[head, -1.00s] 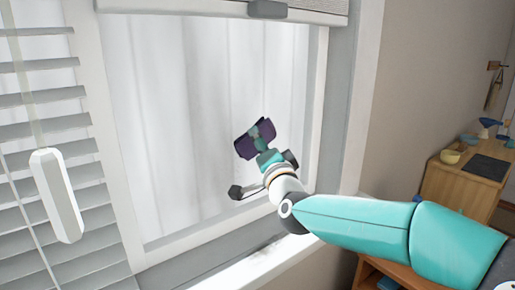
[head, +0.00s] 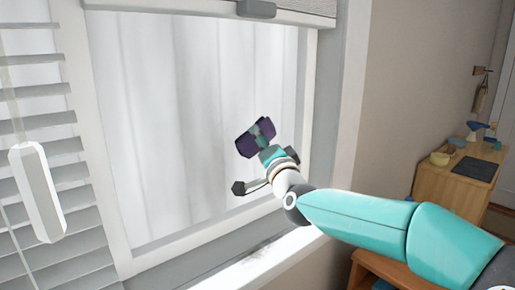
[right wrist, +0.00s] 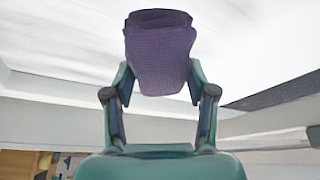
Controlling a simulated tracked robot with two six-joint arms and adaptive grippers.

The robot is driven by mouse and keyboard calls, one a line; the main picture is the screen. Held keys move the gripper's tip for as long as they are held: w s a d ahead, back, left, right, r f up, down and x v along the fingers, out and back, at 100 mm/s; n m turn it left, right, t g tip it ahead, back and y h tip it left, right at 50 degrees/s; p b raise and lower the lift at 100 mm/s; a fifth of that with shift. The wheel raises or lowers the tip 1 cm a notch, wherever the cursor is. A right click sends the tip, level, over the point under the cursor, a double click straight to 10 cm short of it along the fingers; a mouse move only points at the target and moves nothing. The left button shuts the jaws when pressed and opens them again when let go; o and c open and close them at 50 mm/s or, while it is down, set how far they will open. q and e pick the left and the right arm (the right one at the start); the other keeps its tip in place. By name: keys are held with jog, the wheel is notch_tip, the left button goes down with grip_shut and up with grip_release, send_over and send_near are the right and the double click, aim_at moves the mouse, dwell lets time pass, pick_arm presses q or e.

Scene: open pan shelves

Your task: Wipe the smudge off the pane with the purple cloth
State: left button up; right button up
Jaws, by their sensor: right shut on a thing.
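The purple cloth (head: 248,145) is in my right gripper (head: 263,135), in front of the window pane (head: 190,130). In the right wrist view the cloth (right wrist: 160,58) sits folded between the two fingers of the right gripper (right wrist: 160,80), which is shut on it. I cannot tell whether the cloth touches the pane. No smudge shows clearly on the visible part of the pane; the cloth and arm cover some of it. My left gripper is not in view.
White blinds (head: 35,100) with a hanging white rod (head: 37,192) are at the left. A raised blind (head: 215,12) borders the pane's top. The sill (head: 260,262) runs below. A wooden cabinet (head: 445,185) with bowls stands at the far right.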

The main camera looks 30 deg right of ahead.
aim_at(249, 144)
jog(key=shift+d+b, duration=0.45)
jog(key=shift+d, duration=0.35)
jog(key=shift+w, duration=0.1)
jog(key=shift+s+a+p, duration=0.15)
jog(key=shift+a+p, duration=0.2)
jog(key=shift+a, duration=0.9)
jog(key=shift+s+a+p, duration=0.1)
jog(key=shift+a+p, duration=0.25)
jog(key=shift+a, duration=0.85)
jog(key=shift+a, duration=0.1)
jog(key=shift+s+a+p, duration=0.15)
jog(key=shift+a+p, duration=0.35)
jog(key=shift+a, duration=1.85)
